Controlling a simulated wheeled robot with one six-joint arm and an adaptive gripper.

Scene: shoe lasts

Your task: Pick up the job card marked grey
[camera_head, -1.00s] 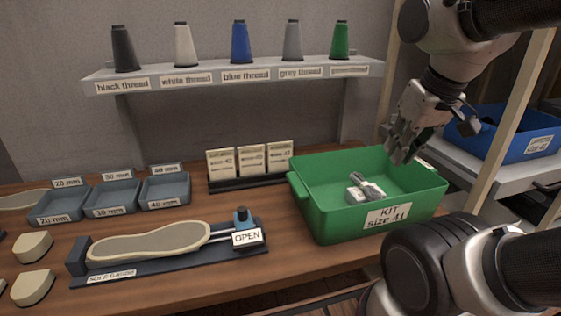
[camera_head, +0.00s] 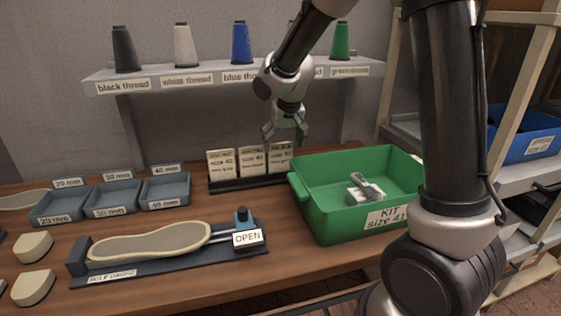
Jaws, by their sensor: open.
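Several cream job cards stand upright in a dark rack at the back of the bench: a left card (camera_head: 221,162), a middle card (camera_head: 252,160) and a right card (camera_head: 281,157). Their print is too small to read for sure, so I cannot tell which is marked grey. The dark rack (camera_head: 250,184) holds them by their lower edges. My gripper (camera_head: 284,137) is open and points down just above the right card, its fingers overlapping the card's top edge in the picture. I cannot tell whether it touches the card. Nothing shows between the fingers.
A green bin (camera_head: 315,215) labelled KIT size 41 stands right of the rack, with small parts inside. The thread shelf (camera_head: 190,83) hangs behind my arm. Grey trays (camera_head: 113,200) stand left, and a sole gauge (camera_head: 170,260) marked OPEN lies in front.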

